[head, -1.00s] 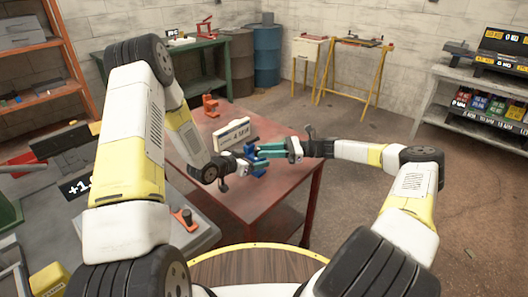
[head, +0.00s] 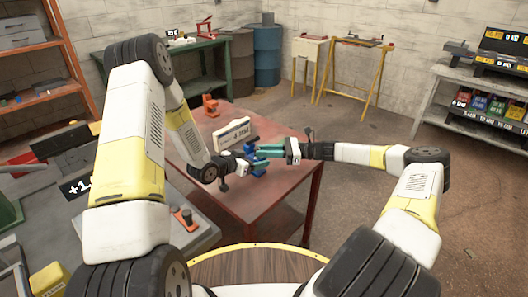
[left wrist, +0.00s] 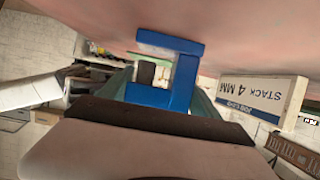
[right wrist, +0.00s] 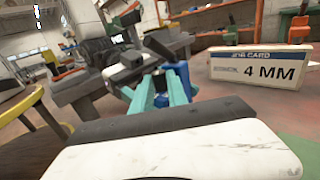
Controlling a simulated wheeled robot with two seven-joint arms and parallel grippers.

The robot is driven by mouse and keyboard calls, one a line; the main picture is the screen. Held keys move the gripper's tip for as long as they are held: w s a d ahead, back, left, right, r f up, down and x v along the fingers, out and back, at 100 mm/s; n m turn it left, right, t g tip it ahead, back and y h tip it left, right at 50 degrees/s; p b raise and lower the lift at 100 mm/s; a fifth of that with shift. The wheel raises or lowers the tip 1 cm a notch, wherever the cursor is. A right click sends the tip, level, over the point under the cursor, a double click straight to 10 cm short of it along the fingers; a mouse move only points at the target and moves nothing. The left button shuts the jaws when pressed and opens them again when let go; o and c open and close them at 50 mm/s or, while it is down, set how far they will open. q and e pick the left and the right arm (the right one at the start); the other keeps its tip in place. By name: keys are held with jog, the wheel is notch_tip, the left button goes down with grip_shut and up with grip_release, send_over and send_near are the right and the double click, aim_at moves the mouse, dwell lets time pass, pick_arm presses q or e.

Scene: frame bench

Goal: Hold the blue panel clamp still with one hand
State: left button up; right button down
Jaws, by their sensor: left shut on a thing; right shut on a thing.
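The blue panel clamp (head: 257,171) is held between my two grippers above the red table. In the left wrist view the clamp (left wrist: 184,84) is a blue C-shaped frame, with a dark cylinder inside its opening. My left gripper (head: 246,166) is shut on the frame from the left. My right gripper (head: 262,152), with teal fingers, reaches in from the right and is shut on a blue part of the clamp. In the right wrist view, the clamp (right wrist: 183,72) shows beside and between the fingers; the exact contact is partly hidden.
A white job card (head: 232,132) reading "4 MM" stands on the red table (head: 270,195) just behind the clamp. An orange tool (head: 210,105) sits at the table's far left corner. The table's right side is clear. A grey bench (head: 190,240) lies at the left.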

jog(key=m+t, duration=0.1)
jog(key=t, duration=0.1)
jog(key=m+t, duration=0.1)
jog(key=t, duration=0.1)
jog(key=s+m+t+h, duration=0.1)
jog(key=m+t, duration=0.1)
jog(key=shift+s+a+m+t+h, duration=0.1)
jog(key=shift+a+m+t+h, duration=0.05)
jog(key=shift+m+t+h, duration=0.6)
jog(key=shift+s+a+m+t+h, duration=0.15)
jog(key=shift+m+t+h, duration=0.35)
jog(key=shift+t, duration=0.5)
jog(key=shift+s+a+m+t+h, duration=0.15)
jog(key=shift+m+t+h, duration=0.3)
jog(key=shift+m+t, duration=0.35)
jog(key=shift+d+t+h, duration=0.1)
jog(key=shift+t+h, duration=0.2)
jog(key=shift+t, duration=0.15)
jog(key=c, duration=1.6)
grip_release()
jog(key=shift+d, duration=0.1)
jog(key=v, duration=1.1)
jog(key=shift+s+d, duration=0.25)
jog(key=shift+d, duration=0.05)
